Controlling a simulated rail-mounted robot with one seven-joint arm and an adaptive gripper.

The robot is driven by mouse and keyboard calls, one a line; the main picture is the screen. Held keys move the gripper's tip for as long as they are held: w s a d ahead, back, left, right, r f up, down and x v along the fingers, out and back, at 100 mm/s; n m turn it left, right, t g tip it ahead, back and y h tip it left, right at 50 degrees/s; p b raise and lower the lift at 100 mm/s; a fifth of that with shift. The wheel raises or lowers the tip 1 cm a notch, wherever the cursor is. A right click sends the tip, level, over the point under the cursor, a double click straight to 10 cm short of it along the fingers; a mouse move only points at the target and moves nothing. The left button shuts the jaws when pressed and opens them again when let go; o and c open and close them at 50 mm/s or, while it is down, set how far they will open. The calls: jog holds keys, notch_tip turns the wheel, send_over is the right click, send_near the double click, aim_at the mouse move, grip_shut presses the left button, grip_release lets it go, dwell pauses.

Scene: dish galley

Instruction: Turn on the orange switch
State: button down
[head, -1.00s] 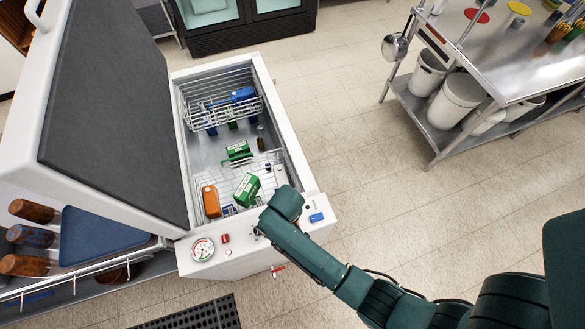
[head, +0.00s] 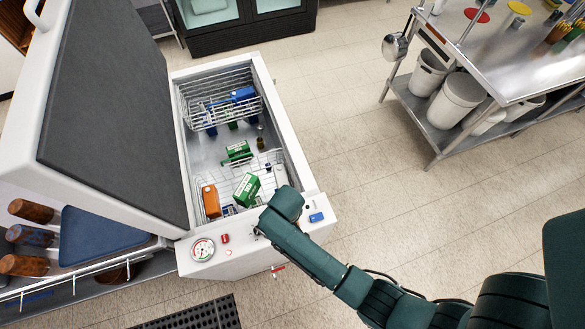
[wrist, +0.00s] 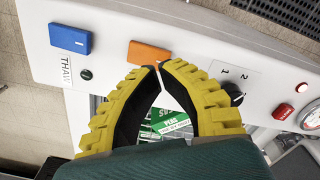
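The orange switch (wrist: 149,52) is a rectangular block on the white control panel of the open chest, in the wrist view. My gripper (wrist: 160,66) has yellow ribbed fingers with black inner pads. Its fingertips are together at the lower right edge of the orange switch and overlap it slightly in the picture. I cannot tell whether they touch it. The fingers hold nothing. In the head view my arm's end covers the panel there, and the orange switch is hidden.
A blue switch (wrist: 70,39) marked THAW, a numbered black knob (wrist: 233,93) and a red switch (wrist: 283,112) share the panel. A dial gauge (head: 202,249) sits at its left in the head view. The open chest (head: 290,140) holds wire baskets and packages. A raised lid (head: 115,110) stands left.

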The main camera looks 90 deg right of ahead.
jog(key=shift+f+b, duration=1.05)
jog(key=shift+f, duration=0.7)
dwell(0.6)
jog(key=shift+r, duration=0.1)
notch_tip(320, 180, up, 7)
jog(key=p, duration=0.7)
jog(key=shift+p, duration=0.4)
